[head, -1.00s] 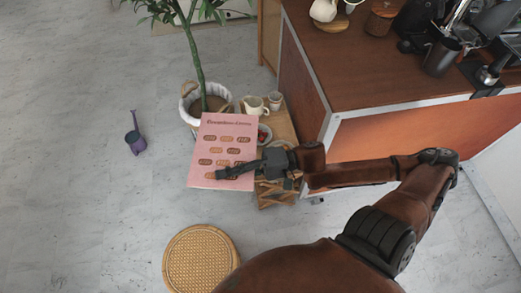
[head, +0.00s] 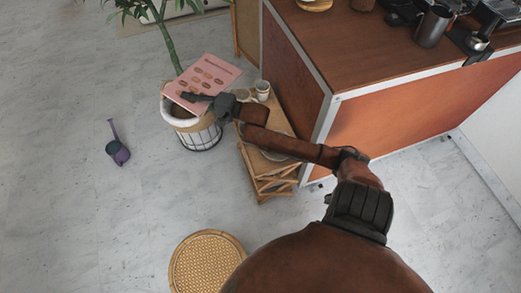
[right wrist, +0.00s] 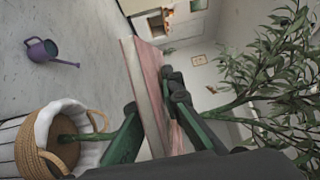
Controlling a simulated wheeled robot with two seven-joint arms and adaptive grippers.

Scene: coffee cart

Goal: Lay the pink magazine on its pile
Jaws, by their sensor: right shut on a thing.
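The pink magazine (head: 207,79) is held up in the air in the head view, over the potted plant's basket. My right gripper (head: 196,98) is shut on its near edge. In the right wrist view the magazine (right wrist: 150,92) is seen edge-on, between the fingers of the right gripper (right wrist: 155,115). I see no pile of magazines in these frames. My left gripper is not in view.
A plant in a white-lined basket (head: 198,133) stands beside a small wooden side table (head: 262,180) with cups on it. The coffee cart (head: 400,60) is at right.

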